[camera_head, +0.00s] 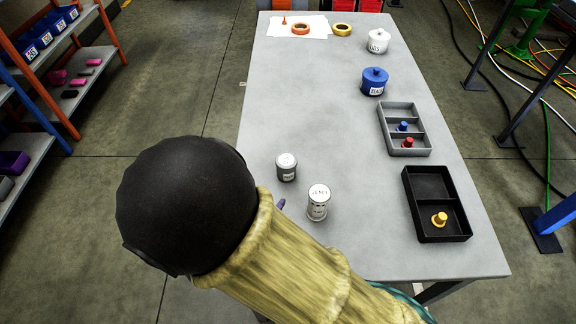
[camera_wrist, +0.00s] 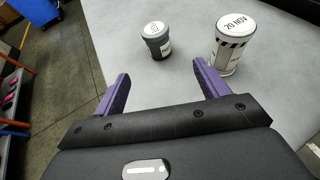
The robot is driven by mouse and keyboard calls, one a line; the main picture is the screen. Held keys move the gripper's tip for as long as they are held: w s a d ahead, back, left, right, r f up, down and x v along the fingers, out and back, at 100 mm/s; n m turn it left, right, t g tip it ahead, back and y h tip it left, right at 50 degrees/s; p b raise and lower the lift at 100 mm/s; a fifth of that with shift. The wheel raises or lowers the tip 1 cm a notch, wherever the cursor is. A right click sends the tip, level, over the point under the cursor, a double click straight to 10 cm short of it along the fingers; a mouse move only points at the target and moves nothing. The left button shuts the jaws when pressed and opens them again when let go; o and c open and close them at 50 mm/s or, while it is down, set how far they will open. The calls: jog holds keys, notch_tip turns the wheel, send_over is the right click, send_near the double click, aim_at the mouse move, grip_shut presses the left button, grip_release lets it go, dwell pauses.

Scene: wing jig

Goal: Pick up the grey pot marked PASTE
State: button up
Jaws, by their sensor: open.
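A small dark grey pot with a white lid and a label (camera_head: 286,168) stands upright on the near left part of the table; its label is too small to read surely. In the wrist view the grey pot (camera_wrist: 157,42) stands ahead of the finger gap, apart from both fingers. A taller white container with dark bands (camera_head: 318,203) stands to its right, and it also shows in the wrist view (camera_wrist: 231,48). My gripper (camera_wrist: 160,82) is open and empty, with purple fingers. In the head view my arm hides most of it.
A blue lidded pot (camera_head: 374,82) and a white lidded pot (camera_head: 378,41) stand farther back. A grey divided tray (camera_head: 405,130) and a black tray (camera_head: 436,204) hold small pegs on the right. Tape rings (camera_head: 342,29) lie at the far end. The table's middle is clear.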

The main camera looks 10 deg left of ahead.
aim_at(283, 173)
jog(key=shift+a, duration=0.15)
jog(key=x, duration=1.1)
jog(key=shift+w, duration=0.1)
jog(key=shift+w+f, duration=0.25)
jog(key=shift+w, duration=0.1)
jog(key=shift+x, duration=2.75)
jog(key=shift+s+f, duration=0.15)
